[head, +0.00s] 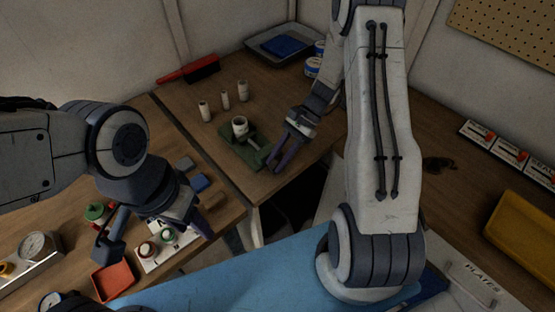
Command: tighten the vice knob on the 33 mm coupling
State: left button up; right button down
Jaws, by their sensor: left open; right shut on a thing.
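The green vice (237,149) stands on the back table, with a light cylindrical coupling (240,127) upright at its jaws. Several smaller light cylinders, including one fitting (204,111), stand behind it. My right gripper (277,161) reaches down to the right end of the vice, its purple fingers shut at the knob end. The knob is hidden by the fingers. My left gripper (203,231) is open and empty, above the front-left table near a white panel with buttons (167,245).
A red brush (189,70) and a grey tray with blue cloth (283,45) lie at the back. A red tray (113,281), a gauge (34,245) and small blocks sit on the left table.

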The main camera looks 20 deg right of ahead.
dwell(0.3)
jog(key=c, duration=0.9)
grip_release()
